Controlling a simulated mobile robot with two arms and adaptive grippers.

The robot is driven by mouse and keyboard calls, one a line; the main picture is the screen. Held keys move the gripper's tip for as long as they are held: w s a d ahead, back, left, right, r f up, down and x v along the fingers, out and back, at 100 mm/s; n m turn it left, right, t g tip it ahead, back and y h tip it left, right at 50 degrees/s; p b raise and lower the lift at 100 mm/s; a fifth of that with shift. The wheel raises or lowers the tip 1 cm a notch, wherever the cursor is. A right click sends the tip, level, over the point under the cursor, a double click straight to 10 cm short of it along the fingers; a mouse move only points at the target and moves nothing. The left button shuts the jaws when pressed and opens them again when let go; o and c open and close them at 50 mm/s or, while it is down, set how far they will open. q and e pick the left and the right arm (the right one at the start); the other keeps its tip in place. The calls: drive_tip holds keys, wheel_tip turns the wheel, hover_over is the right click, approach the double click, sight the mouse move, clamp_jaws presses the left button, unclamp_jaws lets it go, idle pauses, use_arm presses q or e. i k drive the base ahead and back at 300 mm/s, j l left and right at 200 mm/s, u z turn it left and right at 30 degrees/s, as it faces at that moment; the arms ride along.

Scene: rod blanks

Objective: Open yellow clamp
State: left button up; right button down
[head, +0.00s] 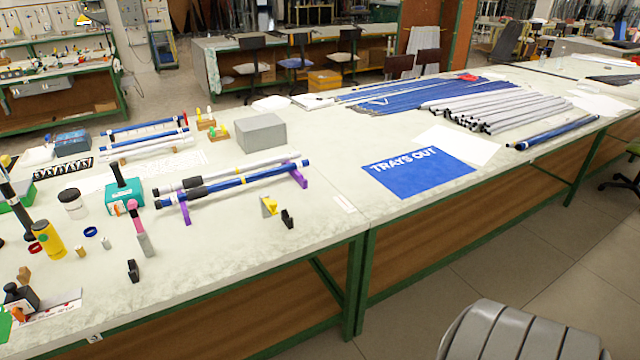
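A small yellow piece (269,206), which looks like the yellow clamp, stands on the table near its front edge. It is beside a small black clamp-like piece (287,218). It is too small to tell whether its jaws are open or shut. Just behind it, a blue rod (235,185) and a grey rod (215,179) lie across purple supports (297,175). Neither of my grippers shows in the head view.
A grey box (260,132) stands behind the rods. A blue "TRAYS OUT" mat (420,185) lies to the right, with grey rods (500,105) behind it. Bottles and tools crowd the left, including a yellow bottle (47,238). The table front near the yellow piece is fairly clear.

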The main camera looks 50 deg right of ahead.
sight(271, 205)
drive_tip(key=k+z, duration=0.15)
drive_tip(key=z, duration=0.95)
